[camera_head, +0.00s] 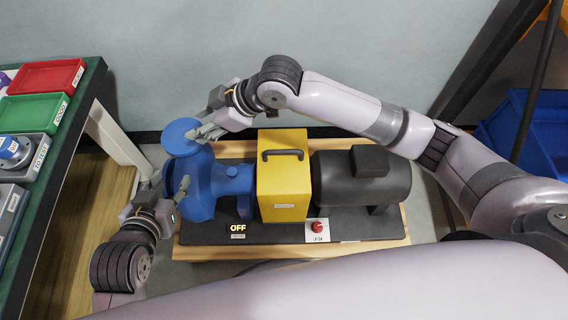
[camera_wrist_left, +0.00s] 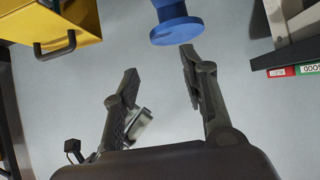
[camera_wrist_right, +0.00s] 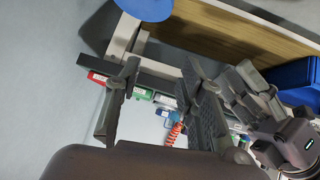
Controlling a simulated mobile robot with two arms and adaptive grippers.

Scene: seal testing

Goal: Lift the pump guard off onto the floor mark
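The yellow pump guard (camera_head: 283,182) with a black handle (camera_head: 282,154) on top sits between the blue pump (camera_head: 215,188) and the black motor (camera_head: 362,178). It also shows at the upper left of the left wrist view (camera_wrist_left: 52,24). My left gripper (camera_head: 169,188) is open and empty at the left end of the pump, away from the guard. My right gripper (camera_head: 204,128) is open and empty near the pump's round blue flange (camera_head: 180,137), left of and behind the guard. No floor mark can be made out.
The pump set stands on a dark base with an OFF display (camera_head: 237,228) and a red knob (camera_head: 317,227) on a wooden pallet (camera_head: 190,252). A green bench (camera_head: 62,150) with trays is at left. Blue bins (camera_head: 545,135) stand at right, behind a dark post.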

